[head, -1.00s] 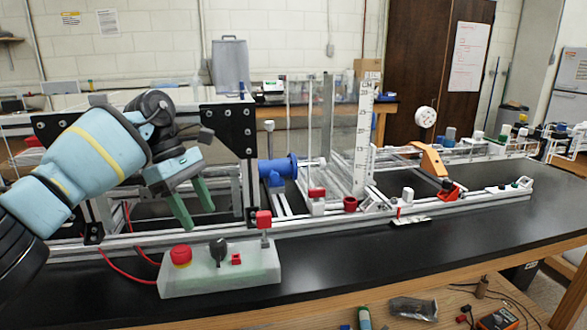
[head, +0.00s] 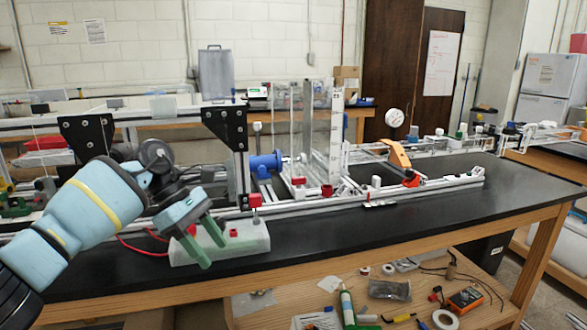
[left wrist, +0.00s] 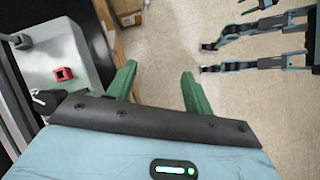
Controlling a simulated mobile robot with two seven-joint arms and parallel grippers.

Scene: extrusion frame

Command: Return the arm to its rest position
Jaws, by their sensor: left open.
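My left gripper (head: 205,247) shows in the head view at the lower left, its two green fingers apart and pointing down. Nothing is between them. It overlaps the left part of the pale control box (head: 250,240) in the picture, on the near side of it. In the left wrist view the green fingers (left wrist: 158,75) are spread and empty over the floor. The control box (left wrist: 85,45) with a red button shows at the left there, apart from the fingers. My right gripper is not in view.
The black bench top (head: 380,223) is clear along its front right. An aluminium frame with black corner plates (head: 225,127) stands behind my left arm. A blue pipe fitting (head: 266,163) is beyond. Tools and a tape roll (head: 445,320) lie on the lower wooden shelf.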

